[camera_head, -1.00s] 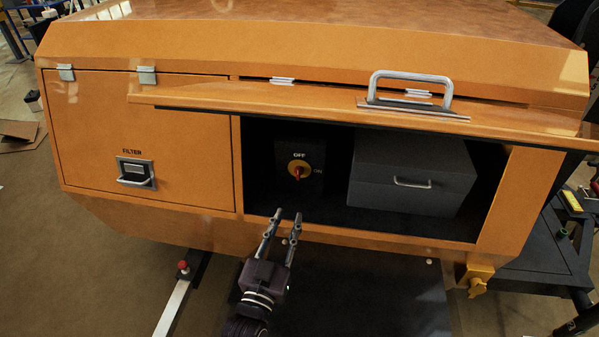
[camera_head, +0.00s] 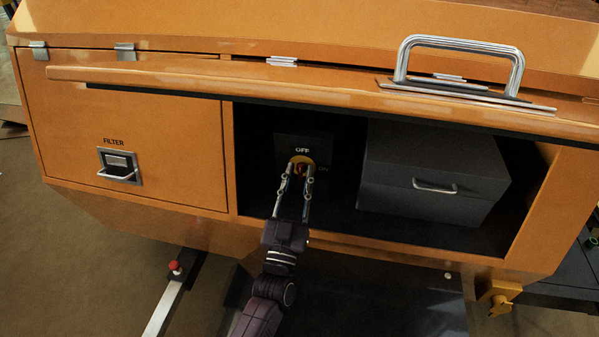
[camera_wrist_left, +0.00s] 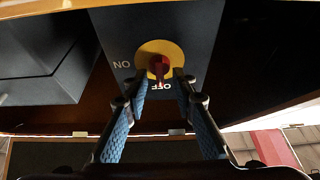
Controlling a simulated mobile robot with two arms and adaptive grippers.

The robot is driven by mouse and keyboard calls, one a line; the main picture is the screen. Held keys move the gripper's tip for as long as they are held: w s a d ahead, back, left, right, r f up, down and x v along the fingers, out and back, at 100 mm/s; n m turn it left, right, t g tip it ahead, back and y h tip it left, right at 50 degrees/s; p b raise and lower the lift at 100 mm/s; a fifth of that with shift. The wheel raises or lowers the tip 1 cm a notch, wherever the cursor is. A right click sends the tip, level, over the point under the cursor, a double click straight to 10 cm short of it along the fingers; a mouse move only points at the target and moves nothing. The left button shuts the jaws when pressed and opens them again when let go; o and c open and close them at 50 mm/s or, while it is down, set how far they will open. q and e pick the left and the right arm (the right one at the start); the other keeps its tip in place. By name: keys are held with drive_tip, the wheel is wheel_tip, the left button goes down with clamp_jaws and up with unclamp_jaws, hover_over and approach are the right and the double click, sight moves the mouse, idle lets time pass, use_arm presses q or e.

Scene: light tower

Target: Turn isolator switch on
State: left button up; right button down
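The isolator switch (camera_head: 300,161) is a red knob on a yellow disc, on a dark box in the open compartment. OFF is printed above it and ON to its right. In the left wrist view, which is upside down, the red knob (camera_wrist_left: 158,67) points towards OFF. My left gripper (camera_head: 298,173) reaches into the compartment from below, and its two fingers stand apart in front of the disc. In the wrist view the left gripper (camera_wrist_left: 160,84) is open with the knob between or just beyond its tips. I cannot tell whether they touch it. My right gripper is not in view.
A grey box with a handle (camera_head: 432,174) stands right of the switch. The raised orange door (camera_head: 222,83) with its big handle (camera_head: 460,62) hangs over the compartment. A closed FILTER panel (camera_head: 70,120) is at left. The compartment's lower lip (camera_head: 380,246) lies under my arm.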

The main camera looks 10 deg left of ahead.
use_arm(q)
drive_tip(key=shift+w+r, duration=0.1)
drive_tip(key=shift+w, duration=0.25)
clamp_jaws()
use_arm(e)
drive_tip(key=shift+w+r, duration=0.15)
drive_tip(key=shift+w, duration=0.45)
